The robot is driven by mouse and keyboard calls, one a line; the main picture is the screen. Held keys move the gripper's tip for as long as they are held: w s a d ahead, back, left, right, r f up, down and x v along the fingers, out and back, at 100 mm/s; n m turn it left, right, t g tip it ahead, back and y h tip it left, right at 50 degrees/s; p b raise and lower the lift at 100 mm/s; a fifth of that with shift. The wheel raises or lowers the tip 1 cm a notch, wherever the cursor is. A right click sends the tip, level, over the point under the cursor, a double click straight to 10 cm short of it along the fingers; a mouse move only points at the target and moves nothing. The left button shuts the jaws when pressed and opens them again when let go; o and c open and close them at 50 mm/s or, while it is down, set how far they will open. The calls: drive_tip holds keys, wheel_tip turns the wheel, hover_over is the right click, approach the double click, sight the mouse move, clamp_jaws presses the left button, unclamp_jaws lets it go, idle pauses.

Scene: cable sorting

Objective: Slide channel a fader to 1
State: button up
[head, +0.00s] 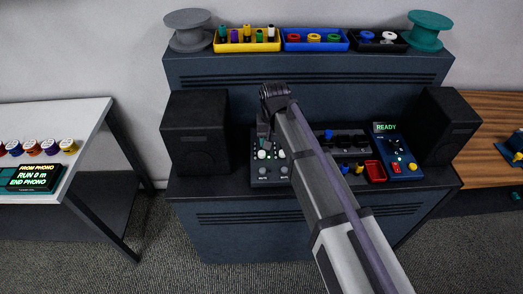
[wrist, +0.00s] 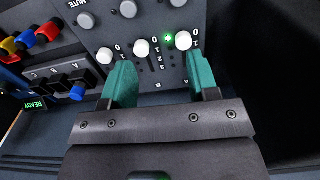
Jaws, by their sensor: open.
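The mixer (head: 272,180) sits on the desk under my gripper (head: 264,143). In the wrist view it appears turned around, with white fader caps (wrist: 142,47) in a row beside printed 0 to 3 scales. The rightmost white cap (wrist: 183,40) there has a lit green light (wrist: 168,38) next to it. The right fingertip is close to the rightmost cap; contact cannot be told.
Black speakers (head: 195,133) stand at both sides of the desk. Right of the mixer are a black switch box (head: 340,137), a red tray (head: 375,172) and a blue panel reading READY (head: 398,160). Coloured trays (head: 247,46) and spools line the upper shelf.

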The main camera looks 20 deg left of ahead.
drive_tip(key=m, duration=0.1)
hover_over(262, 153)
drive_tip(key=a, duration=0.1)
drive_tip(key=shift+m, duration=0.6)
drive_tip(key=f+b, duration=1.1)
drive_tip(key=shift+w+d, duration=0.1)
drive_tip(key=shift+d, duration=0.3)
drive_tip(key=shift+r, duration=0.15)
clamp_jaws()
